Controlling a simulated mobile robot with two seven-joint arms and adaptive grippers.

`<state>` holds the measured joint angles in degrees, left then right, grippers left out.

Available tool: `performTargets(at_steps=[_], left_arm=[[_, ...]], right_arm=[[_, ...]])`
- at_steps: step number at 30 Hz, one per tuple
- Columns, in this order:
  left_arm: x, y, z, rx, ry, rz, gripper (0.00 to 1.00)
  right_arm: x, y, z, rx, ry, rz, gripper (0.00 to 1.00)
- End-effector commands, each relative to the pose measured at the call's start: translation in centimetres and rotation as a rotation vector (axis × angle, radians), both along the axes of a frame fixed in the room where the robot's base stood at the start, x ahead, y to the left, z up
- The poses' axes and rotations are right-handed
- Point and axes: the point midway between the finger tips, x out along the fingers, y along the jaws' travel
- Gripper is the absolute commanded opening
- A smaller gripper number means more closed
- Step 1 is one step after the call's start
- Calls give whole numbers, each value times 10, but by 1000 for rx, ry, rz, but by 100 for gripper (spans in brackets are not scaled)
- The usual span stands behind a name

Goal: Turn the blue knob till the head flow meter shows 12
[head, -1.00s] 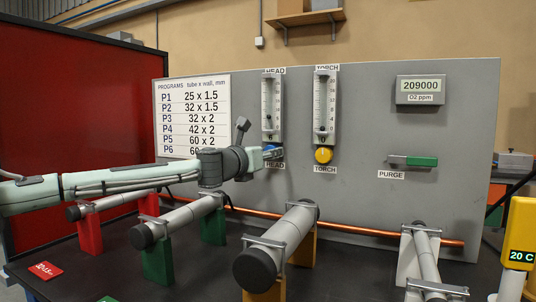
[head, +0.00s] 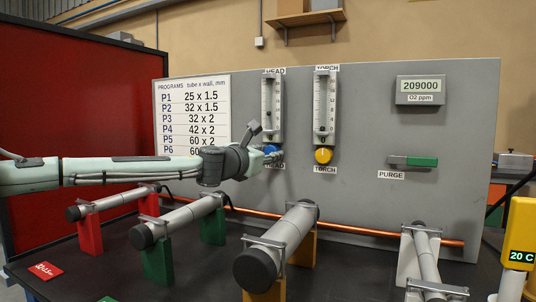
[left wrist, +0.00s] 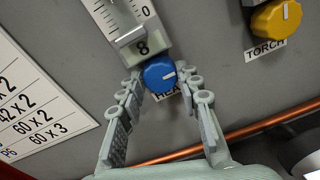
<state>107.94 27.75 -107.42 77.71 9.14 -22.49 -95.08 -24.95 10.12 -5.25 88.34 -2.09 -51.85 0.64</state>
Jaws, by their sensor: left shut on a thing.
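The blue knob (head: 270,149) is on the grey panel below the head flow meter (head: 272,105). The HEAD label is partly hidden. My right gripper is not in view.
A yellow torch knob (head: 323,155) sits right of the blue knob, under the torch flow meter (head: 325,105). A green purge handle (head: 422,162) is farther right. A copper tube (head: 350,230) and clamped grey cylinders (head: 275,250) stand below, in front of the panel.

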Motion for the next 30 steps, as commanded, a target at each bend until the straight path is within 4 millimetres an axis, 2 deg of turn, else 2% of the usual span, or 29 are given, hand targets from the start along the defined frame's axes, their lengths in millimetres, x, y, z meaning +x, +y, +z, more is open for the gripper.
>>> performTargets(at_steps=[3, 4, 9, 20, 23, 30], left_arm=[[0, 0, -1, 0, 2, -1, 5], [0, 0, -1, 0, 2, -1, 35], [0, 0, 0, -1, 2, 0, 55], [-4, 2, 0, -2, 1, 0, 55], [-15, 8, 1, -2, 1, 0, 55], [-62, 29, 2, -2, 0, -1, 55]], right_arm=[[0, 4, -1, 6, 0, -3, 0], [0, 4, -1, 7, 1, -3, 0], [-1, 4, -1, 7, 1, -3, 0], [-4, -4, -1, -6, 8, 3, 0], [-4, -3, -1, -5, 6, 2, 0], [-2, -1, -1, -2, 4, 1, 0]])
